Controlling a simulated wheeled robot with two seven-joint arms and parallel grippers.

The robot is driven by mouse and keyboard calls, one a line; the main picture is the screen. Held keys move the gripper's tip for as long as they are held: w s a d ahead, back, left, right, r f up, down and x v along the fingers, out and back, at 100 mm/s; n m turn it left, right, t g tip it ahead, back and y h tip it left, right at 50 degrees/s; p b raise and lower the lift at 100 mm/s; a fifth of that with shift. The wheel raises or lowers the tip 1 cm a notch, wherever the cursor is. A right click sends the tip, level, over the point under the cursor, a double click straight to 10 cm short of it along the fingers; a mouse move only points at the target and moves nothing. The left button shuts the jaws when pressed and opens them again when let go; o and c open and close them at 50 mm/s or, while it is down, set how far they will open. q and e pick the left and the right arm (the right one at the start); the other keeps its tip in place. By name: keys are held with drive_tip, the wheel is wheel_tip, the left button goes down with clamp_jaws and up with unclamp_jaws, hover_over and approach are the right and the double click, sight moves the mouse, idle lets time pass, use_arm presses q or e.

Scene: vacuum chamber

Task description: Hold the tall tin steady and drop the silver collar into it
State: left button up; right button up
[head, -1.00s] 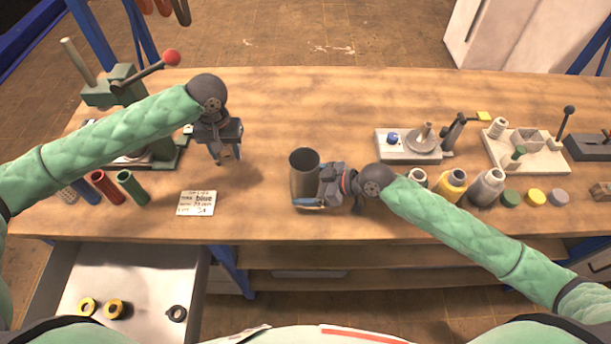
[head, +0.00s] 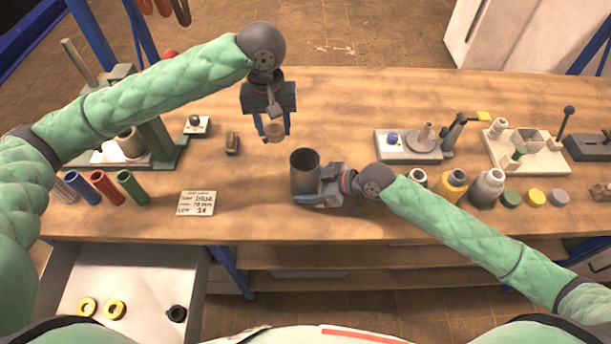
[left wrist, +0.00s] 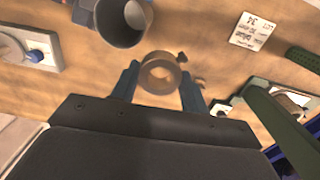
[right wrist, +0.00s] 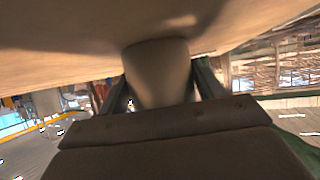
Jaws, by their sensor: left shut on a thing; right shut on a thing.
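The tall tin (head: 304,178) stands upright on the bench, dark grey with an open top. My right gripper (head: 322,187) is shut on its right side; the tin also fills the jaws in the right wrist view (right wrist: 158,75). My left gripper (head: 273,136) is shut on a short ring, the collar (head: 274,130), which looks tan-brown here rather than silver. It is held above the bench, behind and a little left of the tin. In the left wrist view the collar (left wrist: 160,75) shows its open hole between the fingers, apart from the tin (left wrist: 122,20).
A small brown block (head: 232,143) lies left of the tin. A written card (head: 197,203) and several coloured tubes (head: 131,187) lie further left, near a green press (head: 160,145). Bottles (head: 488,186) and fixtures (head: 409,146) stand at right. An open drawer (head: 140,290) is below.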

use_arm(q)
drive_tip(key=s+d+r, duration=0.3)
drive_tip(key=d+r, duration=0.2)
drive_tip(key=r, duration=0.1)
wheel_tip(320, 180, down, 6)
idle(0.4)
drive_tip(key=shift+d, duration=0.1)
drive_tip(key=o, duration=1.2)
drive_tip(key=shift+f, duration=0.1)
wheel_tip(320, 180, up, 12)
drive_tip(key=shift+r, duration=0.1)
